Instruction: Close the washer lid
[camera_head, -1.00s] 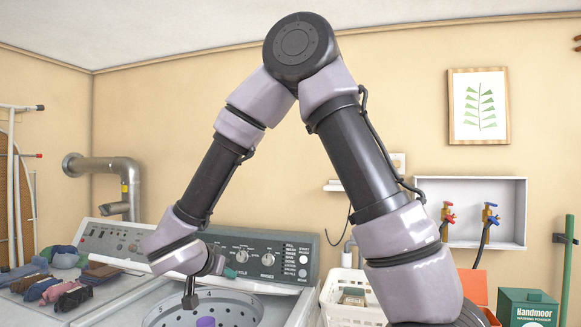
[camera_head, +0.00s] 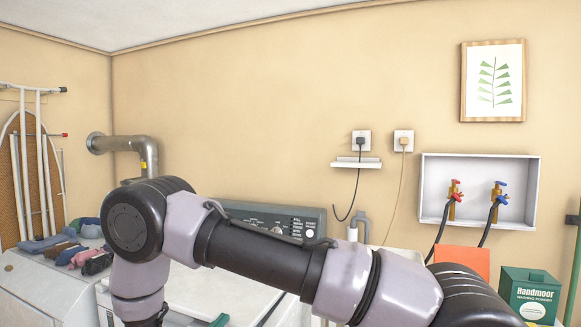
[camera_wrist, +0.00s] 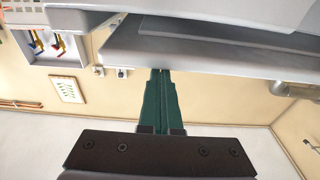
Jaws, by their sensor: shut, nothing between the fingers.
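The washer shows in the head view with its dark control panel (camera_head: 270,220) at the back. A flat pale panel (camera_head: 210,288), which looks like the washer lid, lies in front of it, partly hidden by my arm. The tub opening is not visible, and I cannot tell how far down the lid is. In the wrist view my gripper (camera_wrist: 160,74) is shut and empty, its green fingers together. The tips are at or close to the edge of a grey panel (camera_wrist: 200,50), likely the lid; contact is unclear. My gripper is mostly hidden in the head view.
A green washing powder box (camera_head: 528,293) and an orange box (camera_head: 462,262) stand at the right. Taps sit in a wall recess (camera_head: 478,192).

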